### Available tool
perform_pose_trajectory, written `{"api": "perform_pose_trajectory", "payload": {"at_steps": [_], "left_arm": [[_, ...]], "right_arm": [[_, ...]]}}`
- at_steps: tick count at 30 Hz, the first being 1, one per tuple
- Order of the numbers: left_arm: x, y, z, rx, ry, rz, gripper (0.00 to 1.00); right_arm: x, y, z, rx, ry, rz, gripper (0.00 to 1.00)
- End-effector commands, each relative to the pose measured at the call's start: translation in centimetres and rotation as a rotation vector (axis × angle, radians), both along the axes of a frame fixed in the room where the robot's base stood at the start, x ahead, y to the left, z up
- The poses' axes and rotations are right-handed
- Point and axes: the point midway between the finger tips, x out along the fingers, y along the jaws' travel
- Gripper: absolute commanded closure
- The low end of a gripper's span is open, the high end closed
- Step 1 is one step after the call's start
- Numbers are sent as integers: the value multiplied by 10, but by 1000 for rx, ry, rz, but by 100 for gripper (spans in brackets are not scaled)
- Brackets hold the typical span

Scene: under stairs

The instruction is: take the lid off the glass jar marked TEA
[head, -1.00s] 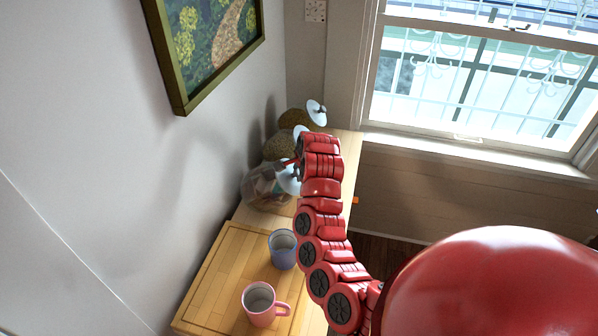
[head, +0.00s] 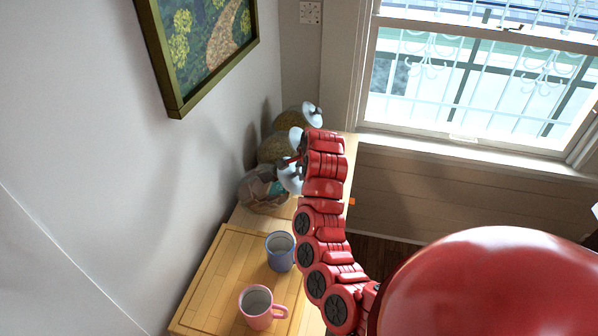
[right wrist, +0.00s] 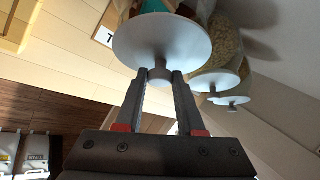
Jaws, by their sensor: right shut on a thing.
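The glass jar (head: 258,194) with mixed bagged contents stands nearest of a row of jars by the wall. In the right wrist view a white label (right wrist: 104,36) showing a "T" is partly hidden behind the lid. The round pale lid (right wrist: 160,42) has a knob, and my right gripper (right wrist: 159,76) is shut on that knob. In the head view the lid (head: 290,179) is at the jar's right side, partly hidden by my right gripper (head: 294,161). Whether it still touches the jar's rim I cannot tell. My left gripper is not in view.
Two more lidded jars with grainy contents, a middle one (head: 273,149) and a far one (head: 293,120), stand close behind. A blue mug (head: 280,257) and a pink mug (head: 256,310) stand nearer on the wooden top (head: 222,262). The wall is close on the left.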

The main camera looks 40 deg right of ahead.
Motion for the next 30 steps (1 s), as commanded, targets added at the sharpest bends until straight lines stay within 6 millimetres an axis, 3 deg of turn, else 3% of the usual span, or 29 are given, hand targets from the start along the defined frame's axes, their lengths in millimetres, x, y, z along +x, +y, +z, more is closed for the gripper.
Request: {"api": "perform_pose_trajectory", "payload": {"at_steps": [11, 30], "left_arm": [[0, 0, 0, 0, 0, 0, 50], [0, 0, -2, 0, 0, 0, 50]], "right_arm": [[-2, -2, 2, 0, 1, 0, 100], [-34, -29, 40, 0, 2, 1, 100]]}}
